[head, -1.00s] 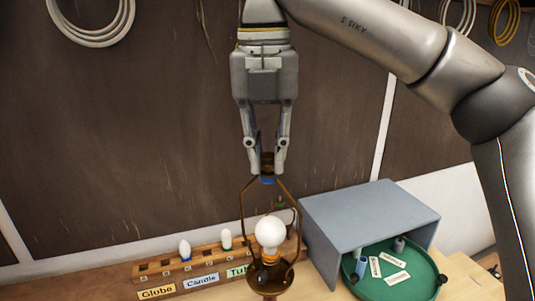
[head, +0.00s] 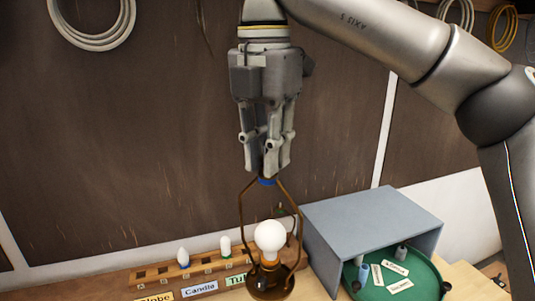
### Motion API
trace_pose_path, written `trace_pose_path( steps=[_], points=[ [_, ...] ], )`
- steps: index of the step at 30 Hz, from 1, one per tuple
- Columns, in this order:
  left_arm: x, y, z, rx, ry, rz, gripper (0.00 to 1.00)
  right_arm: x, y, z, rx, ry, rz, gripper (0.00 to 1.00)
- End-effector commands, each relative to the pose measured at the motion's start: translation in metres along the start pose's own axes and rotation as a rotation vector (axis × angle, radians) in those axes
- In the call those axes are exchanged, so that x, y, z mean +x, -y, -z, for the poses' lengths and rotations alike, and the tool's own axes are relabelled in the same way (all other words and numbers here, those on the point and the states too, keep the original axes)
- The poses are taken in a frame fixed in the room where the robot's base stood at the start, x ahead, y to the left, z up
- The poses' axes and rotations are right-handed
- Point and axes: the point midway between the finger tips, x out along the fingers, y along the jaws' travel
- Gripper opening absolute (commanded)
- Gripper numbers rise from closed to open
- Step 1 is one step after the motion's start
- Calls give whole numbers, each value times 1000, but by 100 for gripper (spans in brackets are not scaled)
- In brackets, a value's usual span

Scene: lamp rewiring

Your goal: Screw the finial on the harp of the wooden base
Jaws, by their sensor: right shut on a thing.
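The lamp's bronze harp (head: 243,213) rises around a white globe bulb (head: 270,236), above a dark round lamp part (head: 268,284) at the bottom edge. The lower lamp is cut off, so its wooden base cannot be made out. My right gripper (head: 266,172) points straight down at the top of the harp, with its fingers closed together there. The finial is hidden between the fingers. A blue piece (head: 267,182) shows just below the fingertips, at the harp's top. My left gripper is out of view.
A wooden bulb rack (head: 206,268) with labels and small bulbs stands to the left. A grey open-fronted box (head: 365,224) stands to the right. A green round tray (head: 425,284) with labels and small cylinders sits partly inside it. The dark wall is behind.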

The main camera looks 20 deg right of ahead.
Motion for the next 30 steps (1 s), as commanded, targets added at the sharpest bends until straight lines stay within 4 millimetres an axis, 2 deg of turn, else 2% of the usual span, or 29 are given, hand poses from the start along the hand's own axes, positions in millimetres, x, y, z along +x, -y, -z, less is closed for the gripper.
trace_pose_path(
  steps=[8,9,14,24,30],
  points=[
    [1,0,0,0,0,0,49,0,0,0,40,0,-1,0],
    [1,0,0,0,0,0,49,0,0,0,40,0,-1,22],
    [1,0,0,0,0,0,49,0,0,0,39,0,0,42],
    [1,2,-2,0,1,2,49,-2,0,0,38,0,0,42],
    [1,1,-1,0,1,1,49,-20,0,0,40,4,-1,42]
  ],
)
